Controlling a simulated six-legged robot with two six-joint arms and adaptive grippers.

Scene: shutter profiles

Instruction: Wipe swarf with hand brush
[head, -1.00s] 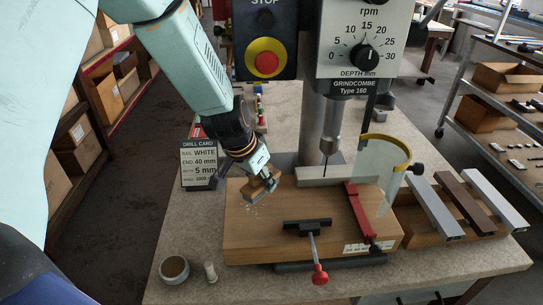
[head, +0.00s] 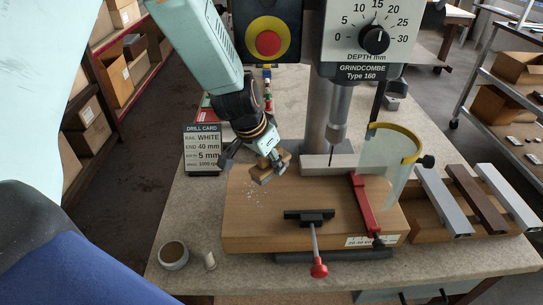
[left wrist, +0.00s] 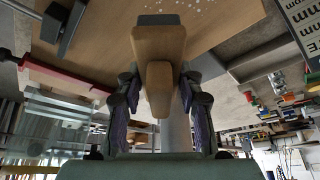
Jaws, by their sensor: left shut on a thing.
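My left gripper (head: 268,158) is shut on a wooden hand brush (head: 279,163) over the back left of the wooden drill board (head: 245,232). In the left wrist view the brush's wooden handle (left wrist: 158,85) sits between the two fingers (left wrist: 159,100). Pale swarf (head: 247,194) lies scattered on the board's left part, just in front of the brush; specks also show in the left wrist view (left wrist: 178,5). Whether the bristles touch the board I cannot tell. My right gripper is not in view.
The drill column (head: 316,125) and a clear yellow-rimmed guard (head: 403,155) stand behind and right of the brush. A red clamp (head: 364,204) and a red-knobbed lever (head: 317,255) are on the board. A drill card (head: 203,150) stands left; a round pot (head: 173,255) sits front left.

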